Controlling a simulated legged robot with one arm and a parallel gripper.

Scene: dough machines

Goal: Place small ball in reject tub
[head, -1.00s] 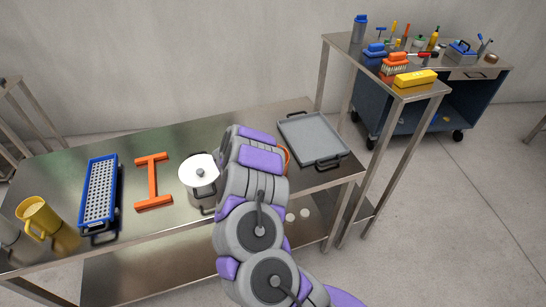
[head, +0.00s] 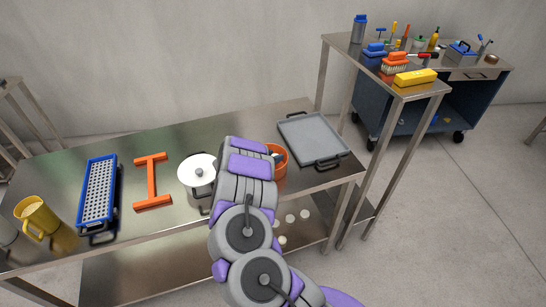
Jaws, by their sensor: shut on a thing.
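An orange tub (head: 283,162) stands on the steel table just right of my arm, its left part hidden behind the arm. I cannot tell whether it is the reject tub. A small dark bit shows inside its opening, too small to identify. My arm reaches up from the bottom over the table, and its end hides my gripper and anything in it. Several small pale balls, one of them here (head: 304,214), lie below the tabletop near the right table leg. I cannot tell which ball is the small ball.
On the steel table (head: 130,145) are a yellow jug (head: 37,214), a blue-framed grater (head: 100,190), an orange H-shaped frame (head: 152,181), a lidded pot (head: 197,172) and a grey tray (head: 313,138). A higher side table (head: 350,50) with tools stands at the right, before a blue cart.

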